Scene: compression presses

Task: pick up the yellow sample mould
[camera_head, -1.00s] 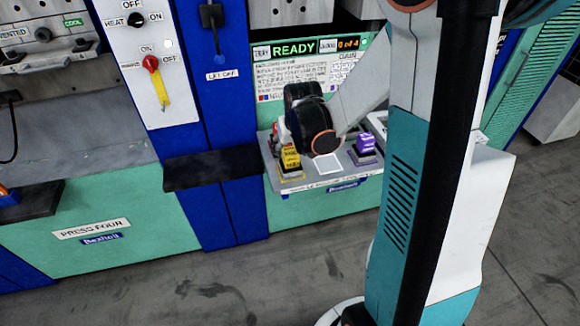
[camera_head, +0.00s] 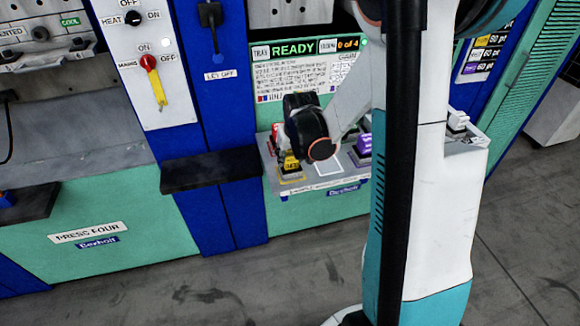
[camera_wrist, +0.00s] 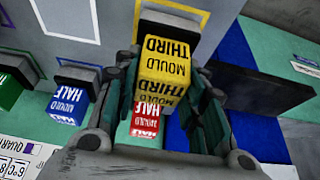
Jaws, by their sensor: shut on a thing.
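The yellow sample mould (camera_wrist: 165,70) is a block marked "MOULD THIRD" with a dark base. It stands between the two fingers of my gripper (camera_wrist: 163,82), which is shut on it. In the head view the yellow mould (camera_head: 289,162) is at the left front of the tray shelf (camera_head: 310,188), under my dark wrist, which hides part of it. I cannot tell whether its base touches the shelf.
In the wrist view a red mould (camera_wrist: 144,120) is close behind the yellow one, and a blue mould (camera_wrist: 70,102) and a green mould (camera_wrist: 10,88) are to the left. A purple mould (camera_head: 362,148) stands right on the shelf. A dark ledge (camera_head: 210,169) juts out left.

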